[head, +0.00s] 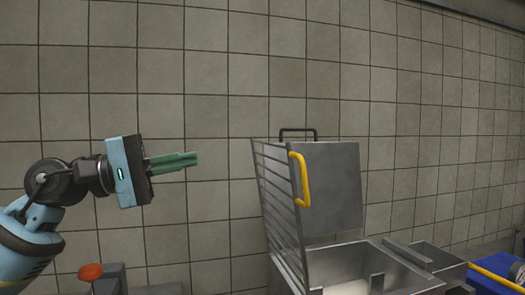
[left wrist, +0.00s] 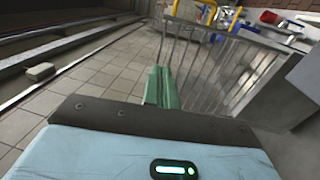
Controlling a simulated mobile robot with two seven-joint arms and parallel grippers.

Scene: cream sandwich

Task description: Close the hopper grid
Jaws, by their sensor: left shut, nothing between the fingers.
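The hopper grid (head: 281,208) is a metal barred frame standing raised, nearly upright, on the left side of the hopper. A yellow handle (head: 303,181) is fixed to the grid's upper edge. The hopper (head: 405,282) is a steel bin, open at the top. My left gripper (head: 194,159) is shut and empty, with green fingers pointing right, apart from the grid and to its left. In the left wrist view, the fingers (left wrist: 160,76) show in front of the grid bars (left wrist: 213,70). My right gripper is not in view.
A steel panel (head: 333,188) with a black handle (head: 298,132) stands upright behind the grid. A red knob (head: 90,272) is at the lower left. A blue object (head: 492,275) and a yellow rail (head: 497,277) are at the lower right. The space between my left gripper and the grid is clear.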

